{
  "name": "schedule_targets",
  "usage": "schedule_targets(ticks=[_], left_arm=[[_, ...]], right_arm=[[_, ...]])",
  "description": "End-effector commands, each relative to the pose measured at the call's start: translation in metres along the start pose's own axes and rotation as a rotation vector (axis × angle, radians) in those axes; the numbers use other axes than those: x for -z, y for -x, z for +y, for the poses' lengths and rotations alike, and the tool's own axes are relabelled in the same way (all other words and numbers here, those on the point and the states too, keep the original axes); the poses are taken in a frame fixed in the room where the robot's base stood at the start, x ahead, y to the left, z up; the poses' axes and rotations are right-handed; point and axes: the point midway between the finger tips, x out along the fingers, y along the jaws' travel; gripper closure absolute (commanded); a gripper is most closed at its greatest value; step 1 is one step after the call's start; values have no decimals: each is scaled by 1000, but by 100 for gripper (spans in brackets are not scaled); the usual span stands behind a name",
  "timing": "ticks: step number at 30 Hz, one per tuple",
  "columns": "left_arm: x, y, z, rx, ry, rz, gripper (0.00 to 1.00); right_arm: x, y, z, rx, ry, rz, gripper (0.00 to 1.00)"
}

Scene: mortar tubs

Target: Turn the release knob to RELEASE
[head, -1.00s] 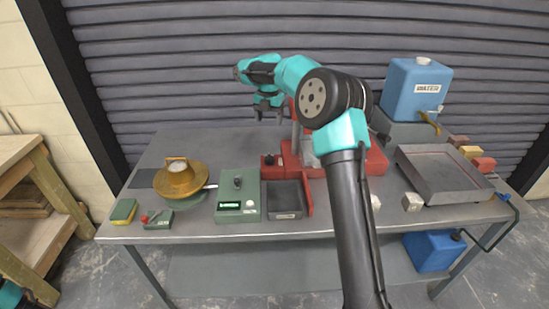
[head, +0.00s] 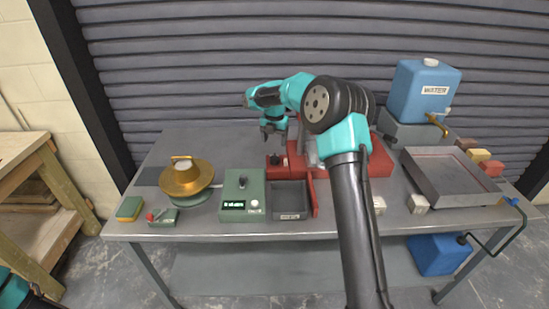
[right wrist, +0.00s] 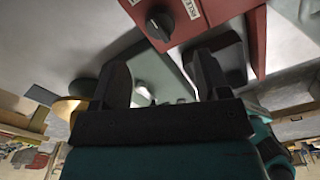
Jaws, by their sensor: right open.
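The release knob (head: 276,161) is a small black knob on the red block at the left end of the red machine (head: 378,160). In the right wrist view the knob (right wrist: 160,23) shows at top centre beside a white label that is only partly in view. My right gripper (head: 273,133) is open and empty, above and just behind the knob, apart from it. Its two dark fingers also show in the right wrist view (right wrist: 160,85), with the knob beyond them. My left gripper is not in view; only a teal and black part of my left arm shows at bottom left.
A green control box (head: 242,208) with its own black knob and a display stands left of a dark tray (head: 290,214). A brass-coloured round device (head: 187,178) stands further left. A blue water tank (head: 423,90) and a metal tray (head: 440,194) are at right.

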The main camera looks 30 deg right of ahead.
Motion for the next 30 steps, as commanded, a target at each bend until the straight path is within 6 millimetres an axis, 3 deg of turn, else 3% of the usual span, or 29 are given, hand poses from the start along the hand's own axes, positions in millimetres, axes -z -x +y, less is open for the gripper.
schedule_targets(ticks=[9,15,27,30], left_arm=[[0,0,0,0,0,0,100],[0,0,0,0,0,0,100],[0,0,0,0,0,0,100],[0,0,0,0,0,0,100]], right_arm=[[0,-55,-1,2,-1,2,31],[0,-80,0,1,-1,1,31],[0,-87,0,0,-1,0,31],[0,-87,0,0,-1,0,40]])
